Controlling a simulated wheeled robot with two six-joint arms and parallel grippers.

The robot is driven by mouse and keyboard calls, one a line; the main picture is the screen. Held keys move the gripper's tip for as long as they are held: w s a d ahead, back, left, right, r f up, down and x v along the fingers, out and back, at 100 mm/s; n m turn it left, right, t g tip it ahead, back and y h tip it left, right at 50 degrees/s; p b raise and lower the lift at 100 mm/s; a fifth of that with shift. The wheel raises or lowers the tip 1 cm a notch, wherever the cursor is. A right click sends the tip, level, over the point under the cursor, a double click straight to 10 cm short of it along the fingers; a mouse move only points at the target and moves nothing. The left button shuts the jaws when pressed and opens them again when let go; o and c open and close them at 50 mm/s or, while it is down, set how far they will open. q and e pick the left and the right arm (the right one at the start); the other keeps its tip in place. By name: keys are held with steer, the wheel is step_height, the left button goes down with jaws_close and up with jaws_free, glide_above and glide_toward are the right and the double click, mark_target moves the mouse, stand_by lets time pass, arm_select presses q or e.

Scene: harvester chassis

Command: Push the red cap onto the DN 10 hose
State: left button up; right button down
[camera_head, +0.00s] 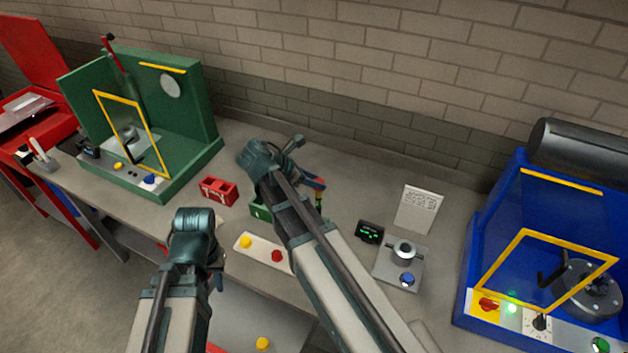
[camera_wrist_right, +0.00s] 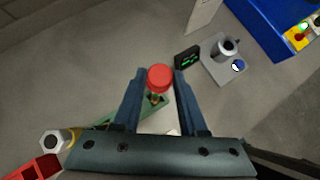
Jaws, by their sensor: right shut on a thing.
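The red cap (camera_wrist_right: 159,77) sits between the two fingertips of my right gripper (camera_wrist_right: 158,85) in the right wrist view, with its round face showing. In the head view this gripper (camera_head: 317,184) is over the middle of the bench, beside a green holder (camera_head: 259,209) that my arm partly hides. The green holder also shows below the cap in the right wrist view (camera_wrist_right: 152,106). A silver hex fitting (camera_wrist_right: 55,141) with a brass-coloured part is at the lower left there; I cannot tell whether it belongs to the DN 10 hose. My left gripper (camera_head: 218,272) points down by the bench's front edge, its jaws mostly hidden.
A red box (camera_head: 219,191) stands left of the green holder. A white panel with yellow and red buttons (camera_head: 262,249) lies at the front edge. A black display (camera_head: 370,231) and a grey fixture (camera_head: 403,254) are to the right. Green and blue machines flank the bench.

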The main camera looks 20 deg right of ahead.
steer(key=shift+c, duration=1.8)
jaws_free()
steer(key=p+v, duration=0.9)
steer(key=v, duration=0.5)
steer(key=shift+p, duration=0.4)
steer(key=shift+d+f, duration=0.1)
steer(key=s+f+m+y, duration=0.7)
steer(key=s+m+y, duration=0.25)
steer(key=m, duration=0.95)
steer(key=s+a+f+n+b, duration=0.1)
steer(key=s+a+f+b, duration=0.1)
steer(key=a+f+b, duration=0.2)
steer(key=s+a+f+n+h+b, duration=0.1)
steer(key=a+f+b, duration=0.2)
steer(key=f+b, duration=0.6)
steer(key=s+a+f+n+g+b, duration=0.1)
steer(key=s+a+f+b, duration=0.1)
steer(key=a+f+b, duration=0.2)
step_height(320, 180, down, 3)
steer(key=b, duration=0.4)
steer(key=shift+s+a+n+h, duration=0.3)
steer(key=shift+a+h, duration=0.05)
